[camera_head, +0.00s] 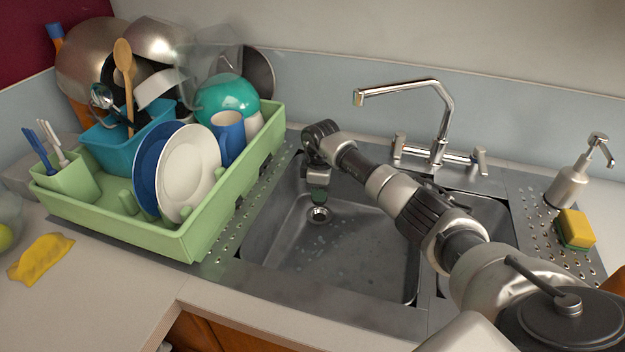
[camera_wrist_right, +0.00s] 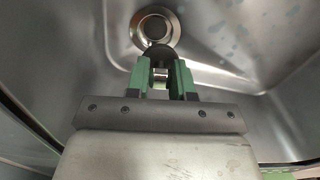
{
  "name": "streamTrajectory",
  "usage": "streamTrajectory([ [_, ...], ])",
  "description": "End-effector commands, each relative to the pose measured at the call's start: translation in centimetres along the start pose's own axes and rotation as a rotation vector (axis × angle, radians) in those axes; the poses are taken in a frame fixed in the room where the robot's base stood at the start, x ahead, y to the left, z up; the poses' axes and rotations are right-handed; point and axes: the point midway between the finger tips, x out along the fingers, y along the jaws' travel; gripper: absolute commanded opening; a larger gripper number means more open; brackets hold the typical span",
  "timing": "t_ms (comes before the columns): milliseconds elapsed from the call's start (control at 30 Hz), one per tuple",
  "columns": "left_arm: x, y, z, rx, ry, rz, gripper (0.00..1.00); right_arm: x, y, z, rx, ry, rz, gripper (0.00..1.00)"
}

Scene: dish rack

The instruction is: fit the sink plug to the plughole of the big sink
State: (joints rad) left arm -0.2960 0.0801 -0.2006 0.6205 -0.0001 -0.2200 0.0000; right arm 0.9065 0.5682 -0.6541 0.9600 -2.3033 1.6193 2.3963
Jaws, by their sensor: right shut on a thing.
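The big sink (camera_head: 345,255) is an empty steel basin in the middle of the head view. Its plughole (camera_head: 319,214) is a round metal ring in the basin floor, and it also shows at the top of the right wrist view (camera_wrist_right: 154,29). My right gripper (camera_head: 319,194) points down into the basin, above the plughole. In the right wrist view its green fingers (camera_wrist_right: 161,77) are shut on the sink plug (camera_wrist_right: 158,54), a small dark round piece with a metal part between the fingers. The plug overlaps the near rim of the plughole in that view; the gap between them is unclear. My left gripper is not in view.
A green dish rack (camera_head: 215,205) full of dishes stands left of the sink. The tap (camera_head: 440,110) rises behind it. A soap dispenser (camera_head: 568,185) and a yellow sponge (camera_head: 576,228) are at right. A yellow cloth (camera_head: 40,258) lies at left. The front basin floor is clear.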

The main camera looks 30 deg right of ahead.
Motion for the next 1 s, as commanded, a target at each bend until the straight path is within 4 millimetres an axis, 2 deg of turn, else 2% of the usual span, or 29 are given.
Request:
streamTrajectory([
  [100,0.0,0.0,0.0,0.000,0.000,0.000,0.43,0.4,0.2,0.3,0.115,-0.001,-0.001,0.00],
  [200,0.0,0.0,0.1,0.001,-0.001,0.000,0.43,0.5,0.2,0.3,0.151,0.000,0.000,0.00],
  [500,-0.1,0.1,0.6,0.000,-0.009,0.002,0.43,0.4,0.3,0.3,0.152,0.000,0.000,0.00],
  [667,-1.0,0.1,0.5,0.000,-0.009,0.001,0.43,0.1,0.3,0.4,0.153,-0.001,0.001,0.00],
  [700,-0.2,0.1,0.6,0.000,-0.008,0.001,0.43,1.0,0.2,0.4,0.153,-0.001,0.000,0.00],
  [1000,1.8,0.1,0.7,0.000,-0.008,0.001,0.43,4.3,0.2,0.4,0.152,-0.001,0.000,0.00],
])
